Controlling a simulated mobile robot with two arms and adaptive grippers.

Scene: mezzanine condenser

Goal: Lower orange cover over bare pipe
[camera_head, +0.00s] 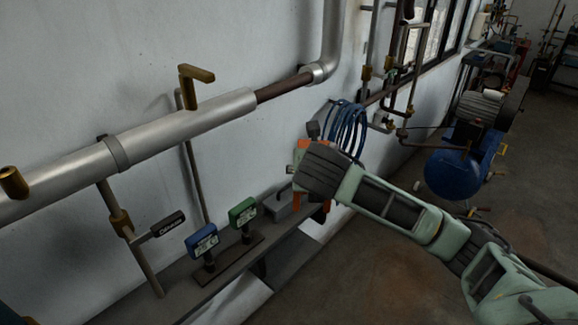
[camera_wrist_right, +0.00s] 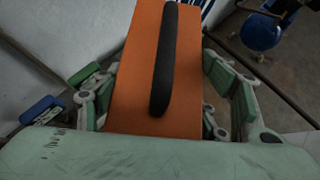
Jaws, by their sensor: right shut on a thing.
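The bare pipe (camera_head: 283,88) is a dark brown stretch between two grey clad lengths of the wall pipe, at upper middle in the head view. My right gripper (camera_head: 312,172) is below and right of it, in front of the wall. It is shut on the orange cover (camera_wrist_right: 150,95), whose black handle (camera_wrist_right: 164,60) runs along its face in the right wrist view. The gripper's fingers lie on both sides of the cover. In the head view only small orange edges of the cover (camera_head: 302,145) show; my gripper hides the rest. The cover is apart from the pipe. My left gripper is not in view.
A brass valve lever (camera_head: 195,82) stands up by the grey pipe (camera_head: 170,132). A coiled blue hose (camera_head: 348,125) hangs behind my gripper. Blue (camera_head: 202,240) and green (camera_head: 242,213) gauges stand on the low ledge. A blue tank (camera_head: 455,172) is at right.

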